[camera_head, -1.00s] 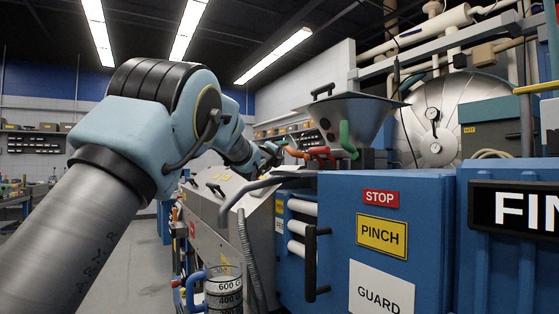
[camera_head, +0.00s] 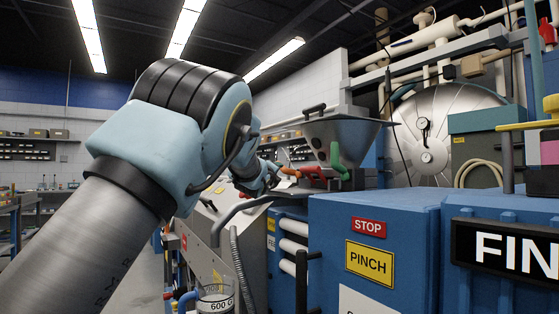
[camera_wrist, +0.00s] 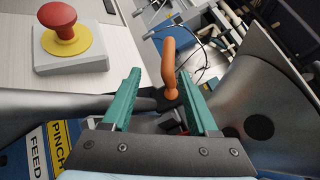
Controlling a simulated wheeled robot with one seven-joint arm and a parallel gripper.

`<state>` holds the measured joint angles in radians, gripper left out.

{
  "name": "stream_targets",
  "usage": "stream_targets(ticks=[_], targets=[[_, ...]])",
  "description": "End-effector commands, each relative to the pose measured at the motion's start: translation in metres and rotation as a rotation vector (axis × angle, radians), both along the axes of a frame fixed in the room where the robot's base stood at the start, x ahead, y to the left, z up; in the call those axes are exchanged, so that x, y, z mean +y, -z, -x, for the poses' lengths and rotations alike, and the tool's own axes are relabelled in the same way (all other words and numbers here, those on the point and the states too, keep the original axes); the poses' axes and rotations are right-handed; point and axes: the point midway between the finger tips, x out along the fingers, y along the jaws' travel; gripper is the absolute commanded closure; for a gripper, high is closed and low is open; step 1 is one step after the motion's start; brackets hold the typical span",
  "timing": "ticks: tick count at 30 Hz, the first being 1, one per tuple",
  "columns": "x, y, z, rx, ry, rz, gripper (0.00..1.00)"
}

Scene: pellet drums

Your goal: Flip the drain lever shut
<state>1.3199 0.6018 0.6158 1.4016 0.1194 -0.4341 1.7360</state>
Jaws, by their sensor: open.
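No label shows which is the drain lever. In the wrist view the orange lever (camera_wrist: 168,68) stands up between the two teal fingers of my open gripper (camera_wrist: 159,76), apart from both as far as I can tell. In the head view my gripper (camera_head: 270,178) is small and partly hidden by my arm, close to the orange lever's left end.
A red mushroom button (camera_wrist: 63,32) on a yellow disc stands left of my fingers. The hopper wall (camera_wrist: 265,105) is close on the right. A dark grey bar (camera_wrist: 50,107) crosses at left. Blue cabinets (camera_head: 340,208) stand below the hopper. A measuring beaker (camera_head: 215,300) is low in front.

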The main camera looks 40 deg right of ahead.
Motion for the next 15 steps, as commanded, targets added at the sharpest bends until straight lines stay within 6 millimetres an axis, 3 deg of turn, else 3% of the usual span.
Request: stream_targets(ticks=[9,15], targets=[[0.001,-0.023,0.021,-0.041,-0.105,-0.12,0.41],[0.004,-0.028,0.023,-0.056,-0.138,-0.15,0.41]])
